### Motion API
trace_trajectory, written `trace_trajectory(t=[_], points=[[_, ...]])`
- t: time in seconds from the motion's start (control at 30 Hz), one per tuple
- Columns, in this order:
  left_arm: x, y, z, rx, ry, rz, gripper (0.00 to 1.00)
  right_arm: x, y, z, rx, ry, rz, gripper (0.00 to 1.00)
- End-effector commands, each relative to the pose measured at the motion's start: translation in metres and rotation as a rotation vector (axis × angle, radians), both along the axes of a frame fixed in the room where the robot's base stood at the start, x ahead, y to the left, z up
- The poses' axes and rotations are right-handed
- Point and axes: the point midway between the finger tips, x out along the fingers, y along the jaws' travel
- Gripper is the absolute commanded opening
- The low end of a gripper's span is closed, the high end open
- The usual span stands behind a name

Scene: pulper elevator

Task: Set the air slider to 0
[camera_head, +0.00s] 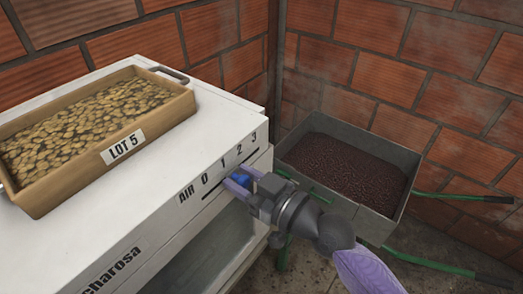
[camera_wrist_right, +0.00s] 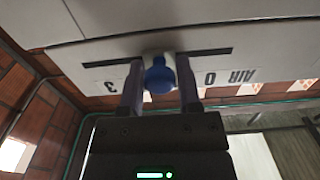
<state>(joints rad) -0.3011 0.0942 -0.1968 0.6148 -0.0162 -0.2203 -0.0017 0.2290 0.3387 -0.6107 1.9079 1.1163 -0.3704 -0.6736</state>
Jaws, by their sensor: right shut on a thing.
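The air slider's blue knob (camera_head: 238,179) sticks out from the front face of the white machine (camera_head: 190,150), below the AIR scale marked 0, 1, 2, 3. In the right wrist view the knob (camera_wrist_right: 159,76) sits on the dark slot (camera_wrist_right: 215,53), roughly midway between 0 and 3. The 1 and 2 are hidden there, so its exact value cannot be told. My right gripper (camera_head: 240,182) is shut on the knob, one finger on each side; it also shows in the right wrist view (camera_wrist_right: 160,85). My left gripper is not in view.
A wooden tray (camera_head: 40,203) labelled LOT 5, full of yellowish beans, stands on the machine. A grey wheelbarrow (camera_head: 375,219) with green handles, holding dark red cherries, stands to the right. Brick walls (camera_head: 430,60) close off the back.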

Motion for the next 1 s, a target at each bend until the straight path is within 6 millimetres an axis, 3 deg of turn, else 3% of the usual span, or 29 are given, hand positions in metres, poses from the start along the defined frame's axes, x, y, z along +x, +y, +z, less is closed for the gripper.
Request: trace_trajectory(t=[0.03, 0.23, 0.63, 0.67, 0.73, 0.77, 1.0], points=[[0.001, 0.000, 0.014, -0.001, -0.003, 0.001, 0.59, -0.012, 0.008, 0.005, -0.002, 0.007, 0.004, 0.00], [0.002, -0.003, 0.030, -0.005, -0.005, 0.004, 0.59, -0.042, 0.030, 0.002, -0.001, 0.006, 0.003, 0.00], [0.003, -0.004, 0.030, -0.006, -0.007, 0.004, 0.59, -0.048, 0.035, -0.001, -0.001, 0.003, 0.005, 0.00], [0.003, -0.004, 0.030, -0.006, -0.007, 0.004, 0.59, -0.048, 0.035, -0.001, -0.001, 0.003, 0.005, 0.49], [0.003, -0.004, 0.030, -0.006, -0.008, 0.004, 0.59, -0.048, 0.035, -0.001, -0.001, 0.003, 0.005, 0.64], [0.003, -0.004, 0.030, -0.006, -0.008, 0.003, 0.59, -0.048, 0.034, -0.001, -0.001, 0.003, 0.005, 0.70], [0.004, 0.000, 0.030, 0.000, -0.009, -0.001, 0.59, -0.047, 0.034, 0.000, 0.000, 0.001, 0.003, 0.70]])
